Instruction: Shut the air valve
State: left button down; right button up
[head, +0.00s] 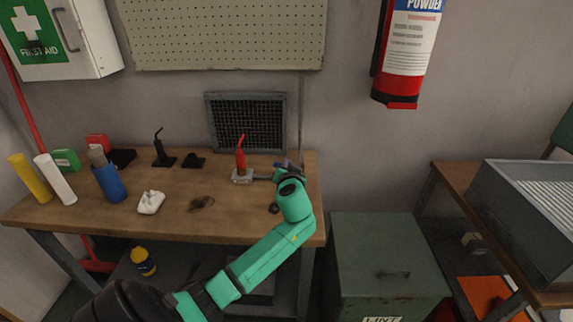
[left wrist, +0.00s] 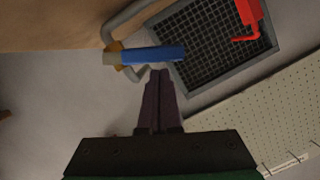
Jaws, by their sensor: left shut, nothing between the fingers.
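The air valve shows in the left wrist view as a blue lever (left wrist: 158,54) on a brass-coloured body (left wrist: 117,54), set on a bent grey pipe (left wrist: 120,24). The lever points right in that view, over the edge of the dark grille. My left gripper (left wrist: 158,74) is shut and empty, its fingertips just below the lever; I cannot tell whether they touch it. In the head view my left gripper (head: 281,164) is at the back right of the bench, and my wrist hides most of the valve. My right gripper is not in view.
The grille (head: 247,122) is on the wall behind. A green bin (head: 388,265) stands right of the bench.

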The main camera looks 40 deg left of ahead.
pick_arm(q)
jog(key=shift+f, duration=0.2)
jog(key=f+n+b, duration=0.1)
jog(key=b, duration=0.1)
jog(key=s+a+f+n+h+b, duration=0.1)
jog(key=b, duration=0.1)
jog(key=shift+f+n+t, duration=0.15)
jog(key=shift+n+t, duration=0.15)
jog(key=shift+n, duration=0.1)
jog(key=shift+s+a+f+n, duration=0.15)
jog(key=shift+a+n, duration=0.1)
jog(key=shift+n, duration=0.45)
